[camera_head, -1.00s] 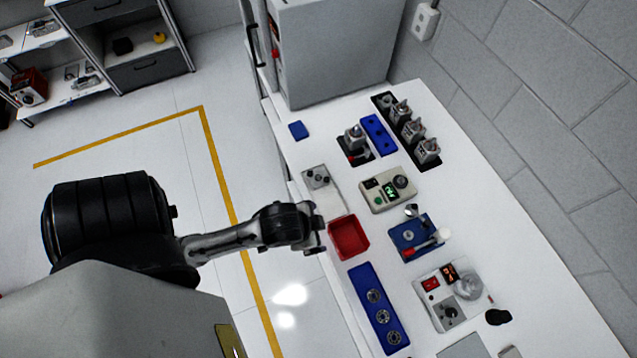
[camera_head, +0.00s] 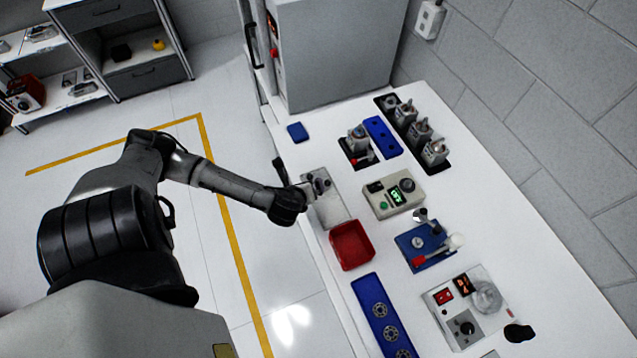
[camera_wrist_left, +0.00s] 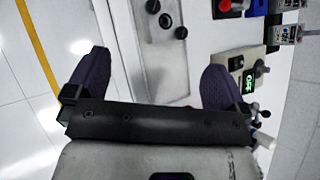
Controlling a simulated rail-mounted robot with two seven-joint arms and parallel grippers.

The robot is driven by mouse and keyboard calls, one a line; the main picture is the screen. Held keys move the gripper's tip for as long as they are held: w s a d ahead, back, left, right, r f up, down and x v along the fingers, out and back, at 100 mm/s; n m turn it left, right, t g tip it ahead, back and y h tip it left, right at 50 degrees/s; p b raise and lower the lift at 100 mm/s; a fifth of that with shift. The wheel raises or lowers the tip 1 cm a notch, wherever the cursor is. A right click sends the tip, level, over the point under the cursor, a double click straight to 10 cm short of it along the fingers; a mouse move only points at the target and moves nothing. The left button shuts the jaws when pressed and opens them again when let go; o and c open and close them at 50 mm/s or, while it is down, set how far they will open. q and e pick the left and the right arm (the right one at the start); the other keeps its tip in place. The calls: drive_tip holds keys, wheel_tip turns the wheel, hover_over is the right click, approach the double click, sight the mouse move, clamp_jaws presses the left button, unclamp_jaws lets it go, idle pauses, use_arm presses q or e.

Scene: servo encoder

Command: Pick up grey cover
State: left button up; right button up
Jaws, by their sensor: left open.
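A flat light-grey plate (camera_head: 333,211) lies at the near left edge of the white table, behind the red bin. It has small dark round parts at its far end, and I cannot tell for sure whether one of these is the grey cover. My left gripper (camera_head: 308,188) is at the plate's left side and partly hides it in the head view. In the left wrist view, the plate (camera_wrist_left: 162,70) appears between the two dark, widely spread fingers of the left gripper (camera_wrist_left: 157,62). The gripper is open and empty. My right gripper is not in view.
A red bin (camera_head: 352,245) stands just in front of the plate. A grey box with a green display (camera_head: 393,195) is to the right. A blue tray with round parts (camera_head: 384,325) lies nearer. Grey blocks stand in a black rack (camera_head: 400,121) at the back.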

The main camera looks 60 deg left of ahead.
use_arm(q)
drive_tip(key=shift+w+a+f+m+h+b, duration=0.15)
drive_tip(key=shift+w+a+f+m, duration=0.85)
drive_tip(key=shift+w+f, duration=0.5)
drive_tip(key=shift+w+a+f+m+h+b, duration=0.15)
drive_tip(key=shift+w+a+f+m, duration=0.7)
drive_tip(key=shift+w+f+m, duration=0.65)
drive_tip(key=shift+w+a+f+m+b, duration=0.15)
drive_tip(key=shift+w+a+f+m, duration=0.75)
drive_tip(key=shift+f, duration=0.95)
drive_tip(key=shift+w+a, duration=0.1)
drive_tip(key=shift+w, duration=0.2)
drive_tip(key=shift+c, duration=0.4)
drive_tip(key=c, duration=0.6)
